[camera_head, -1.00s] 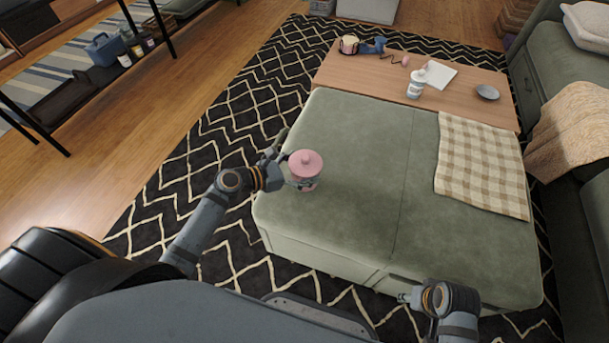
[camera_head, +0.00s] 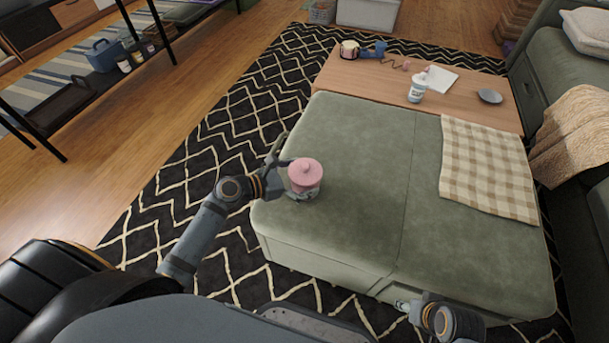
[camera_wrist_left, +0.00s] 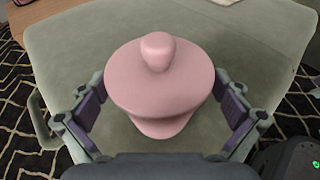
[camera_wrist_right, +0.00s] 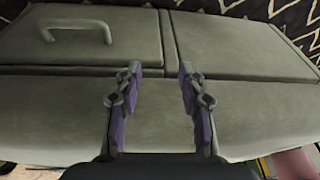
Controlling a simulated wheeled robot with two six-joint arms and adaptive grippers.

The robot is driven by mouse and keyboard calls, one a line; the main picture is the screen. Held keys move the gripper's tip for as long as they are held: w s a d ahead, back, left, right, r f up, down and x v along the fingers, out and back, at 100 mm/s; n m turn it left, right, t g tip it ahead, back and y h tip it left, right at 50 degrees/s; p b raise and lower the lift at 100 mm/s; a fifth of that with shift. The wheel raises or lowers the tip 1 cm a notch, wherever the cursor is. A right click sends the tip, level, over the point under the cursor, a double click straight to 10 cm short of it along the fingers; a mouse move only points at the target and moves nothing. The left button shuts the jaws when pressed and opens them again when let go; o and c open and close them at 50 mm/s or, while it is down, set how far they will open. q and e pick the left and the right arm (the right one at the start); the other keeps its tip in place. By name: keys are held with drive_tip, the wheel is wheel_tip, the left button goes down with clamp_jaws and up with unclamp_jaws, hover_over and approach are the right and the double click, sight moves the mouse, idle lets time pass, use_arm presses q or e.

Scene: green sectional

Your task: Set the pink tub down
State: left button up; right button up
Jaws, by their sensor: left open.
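The pink tub (camera_head: 305,180), with a round knobbed lid, stands upright at the near left part of the green ottoman (camera_head: 350,210). It also fills the middle of the left wrist view (camera_wrist_left: 160,80). My left gripper (camera_head: 293,180) is open around the tub, one finger at each side. In the left wrist view, gaps show between the finger pads and the tub's narrower body below the lid. The tub's underside is hidden. My right gripper (camera_wrist_right: 161,72) is open and empty, in front of the ottoman's near side.
A checked blanket (camera_head: 487,170) covers the ottoman's right part. Behind it, a wooden table (camera_head: 450,98) holds a white bottle (camera_head: 418,88), a grey dish (camera_head: 490,96) and other items. The ottoman's middle is clear.

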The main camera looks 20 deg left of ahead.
use_arm(q)
drive_tip(key=shift+r, duration=0.15)
drive_tip(key=shift+p+v, duration=2.1)
drive_tip(key=shift+v, duration=3.9)
drive_tip(key=s+d+f+m+g, duration=0.1)
drive_tip(key=m, duration=0.1)
drive_tip(key=s+d+f+m, duration=0.1)
drive_tip(key=d+m, duration=0.1)
drive_tip(key=m, duration=0.1)
drive_tip(key=s+d+f+m+g, duration=0.1)
drive_tip(key=s+d+m, duration=0.1)
drive_tip(key=shift+s+f+m+g, duration=0.1)
drive_tip(key=shift+m+g, duration=0.2)
drive_tip(key=shift+m, duration=0.1)
drive_tip(key=s+d+f+m+g+y, duration=0.25)
drive_tip(key=s+f+m, duration=0.3)
drive_tip(key=m, duration=0.45)
drive_tip(key=s+a+f+m+g+y, duration=0.4)
drive_tip(key=s+a+f+m+y, duration=0.1)
drive_tip(key=a+f+m+y, duration=0.1)
drive_tip(key=a+m+y, duration=0.1)
drive_tip(key=m+y, duration=0.1)
drive_tip(key=m, duration=0.1)
drive_tip(key=shift+a+m, duration=0.25)
drive_tip(key=shift+m, duration=0.15)
use_arm(e)
drive_tip(key=shift+s+d+r+g+h, duration=0.25)
drive_tip(key=shift+d+r+g+h, duration=0.25)
drive_tip(key=shift+d+r+g, duration=0.35)
